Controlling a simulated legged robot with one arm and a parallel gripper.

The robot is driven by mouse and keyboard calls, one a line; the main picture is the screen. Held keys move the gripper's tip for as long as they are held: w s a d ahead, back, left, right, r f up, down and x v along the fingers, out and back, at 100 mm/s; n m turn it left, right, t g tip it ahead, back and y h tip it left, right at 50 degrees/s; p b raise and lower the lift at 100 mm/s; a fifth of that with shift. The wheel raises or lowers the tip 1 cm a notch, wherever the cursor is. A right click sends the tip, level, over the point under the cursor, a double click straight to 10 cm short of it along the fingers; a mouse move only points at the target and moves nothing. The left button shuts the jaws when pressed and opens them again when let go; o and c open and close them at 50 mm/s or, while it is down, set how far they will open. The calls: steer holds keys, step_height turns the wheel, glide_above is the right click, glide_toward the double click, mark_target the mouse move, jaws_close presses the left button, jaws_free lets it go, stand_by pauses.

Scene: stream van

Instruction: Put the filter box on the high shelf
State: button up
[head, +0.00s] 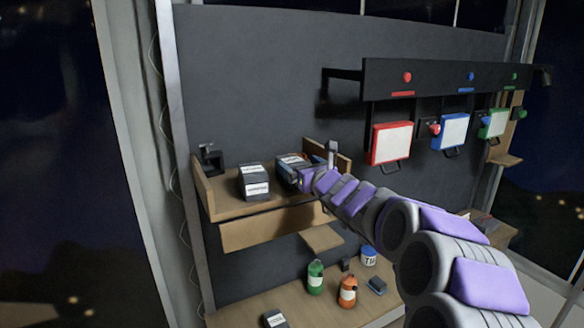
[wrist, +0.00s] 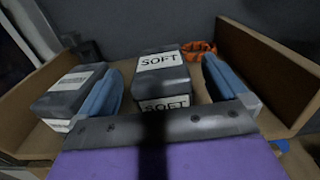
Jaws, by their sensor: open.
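A dark box with a white label reading SOFT (wrist: 160,62) stands on the upper wooden shelf. In the wrist view it lies between the two blue fingers of my gripper (wrist: 163,90), which are open with a gap on each side. In the head view this box (head: 290,162) is partly hidden by my gripper (head: 308,172). A second dark box with a white label (head: 254,182) stands to its left; in the wrist view it (wrist: 68,95) is just outside the left finger. I cannot tell which is the filter box. The shelf (head: 225,212) has low wooden side walls.
An orange coiled item (wrist: 200,48) lies behind the SOFT box. A small black device (head: 211,158) is at the shelf's left. Below, a lower shelf (head: 240,312) holds a green bottle (head: 315,277), an orange bottle (head: 347,292) and another box (head: 275,318).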

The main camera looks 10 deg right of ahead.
steer(key=b+v, duration=0.1)
steer(key=v, duration=0.5)
steer(key=shift+s+a+b, duration=0.25)
steer(key=shift+s+b, duration=0.1)
steer(key=shift+s, duration=0.15)
steer(key=shift+d, duration=0.1)
